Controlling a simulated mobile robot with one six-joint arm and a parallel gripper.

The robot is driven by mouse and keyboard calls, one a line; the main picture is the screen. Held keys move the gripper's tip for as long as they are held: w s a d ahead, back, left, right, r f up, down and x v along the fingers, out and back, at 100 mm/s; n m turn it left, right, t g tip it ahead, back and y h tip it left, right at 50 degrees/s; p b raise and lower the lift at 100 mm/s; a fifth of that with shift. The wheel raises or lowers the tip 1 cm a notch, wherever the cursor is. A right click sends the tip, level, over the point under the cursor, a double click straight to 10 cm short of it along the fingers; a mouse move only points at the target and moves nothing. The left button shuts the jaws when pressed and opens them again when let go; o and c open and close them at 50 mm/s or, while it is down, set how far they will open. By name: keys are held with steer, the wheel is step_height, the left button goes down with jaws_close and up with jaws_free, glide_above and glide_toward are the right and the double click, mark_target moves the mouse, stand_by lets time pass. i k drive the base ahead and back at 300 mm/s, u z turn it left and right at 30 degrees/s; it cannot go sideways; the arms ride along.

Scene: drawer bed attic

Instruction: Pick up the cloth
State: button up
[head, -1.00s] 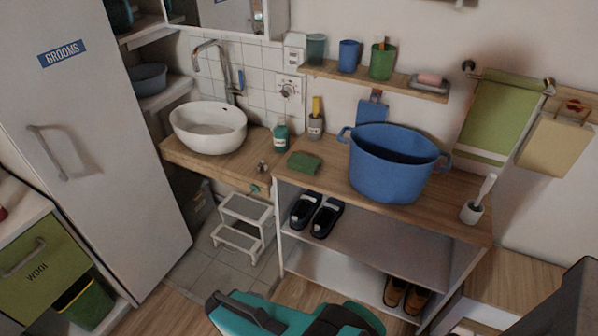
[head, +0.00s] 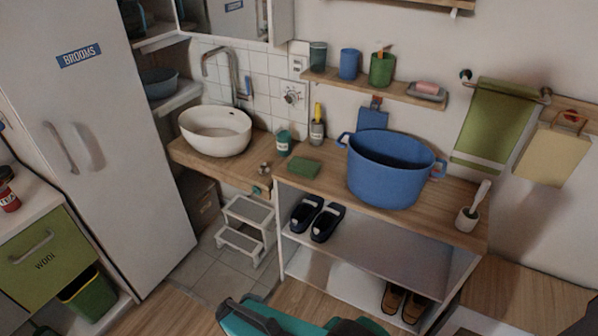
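A small green folded cloth or pad (head: 290,167) lies flat on the wooden counter, between the white basin and the blue pot; I cannot tell its material. A larger green towel (head: 495,120) with a pale band hangs from a wall rail at the right. A teal and black part of my arm shows at the bottom edge, well below the counter. My gripper's fingertips are not in view, so nothing shows of what it holds.
The blue pot (head: 385,178) stands right of the small green piece. A green-capped bottle (head: 283,141) and the white basin (head: 215,131) are to its left. Shoes (head: 317,217) sit on the shelf below. A white step stool (head: 246,228) stands on the floor.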

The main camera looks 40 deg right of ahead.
mark_target(299, 166)
steer(key=z, duration=0.1)
steer(key=i, duration=0.95)
steer(key=u, duration=0.05)
